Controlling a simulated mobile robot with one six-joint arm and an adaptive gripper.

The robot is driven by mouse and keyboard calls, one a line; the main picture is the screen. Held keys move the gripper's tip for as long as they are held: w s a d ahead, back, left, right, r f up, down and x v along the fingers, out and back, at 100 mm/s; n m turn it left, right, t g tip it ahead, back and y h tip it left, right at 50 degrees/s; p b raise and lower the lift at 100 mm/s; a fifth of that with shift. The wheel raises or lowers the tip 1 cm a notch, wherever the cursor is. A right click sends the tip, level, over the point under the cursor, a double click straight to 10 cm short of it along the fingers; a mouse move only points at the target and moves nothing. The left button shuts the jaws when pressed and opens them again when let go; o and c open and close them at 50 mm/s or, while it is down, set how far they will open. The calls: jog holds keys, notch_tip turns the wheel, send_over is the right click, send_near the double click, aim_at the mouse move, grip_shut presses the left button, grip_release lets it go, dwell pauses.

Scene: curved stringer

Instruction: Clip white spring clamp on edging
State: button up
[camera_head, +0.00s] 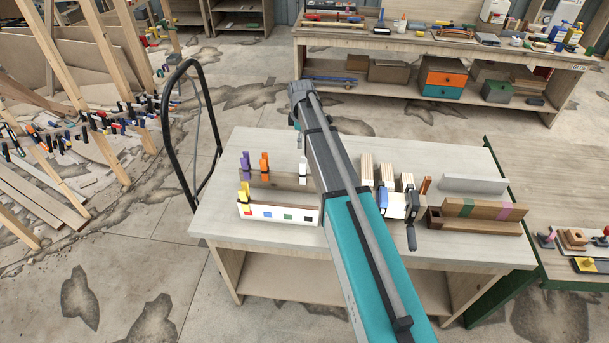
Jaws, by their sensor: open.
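A white spring clamp (303,168) stands upright at the right end of a wooden rack (280,182) on the workbench, close to my arm. A purple clamp (246,164) and an orange clamp (264,165) stand on the same rack to its left. A yellow clamp (244,194) stands at the left of the white-fronted holder with coloured squares (281,213). My arm reaches up across the bench; its far end is above the back edge and my gripper's fingers are not visible. Several clamps (60,137) sit along a curved assembly at left; I cannot tell its edging apart.
The workbench (225,233) has bare room at its front left. Wooden blocks and a blue-and-black clamp (383,197) stand right of my arm, beside a wooden tray (470,222). A black curved rail (172,135) rises at the bench's left. A cluttered bench (400,42) stands behind.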

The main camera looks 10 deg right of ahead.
aim_at(302, 166)
jog(key=shift+f+b, duration=4)
jog(key=shift+f, duration=0.2)
jog(key=shift+f+b, duration=2.6)
jog(key=shift+s, duration=0.1)
jog(key=c, duration=1.3)
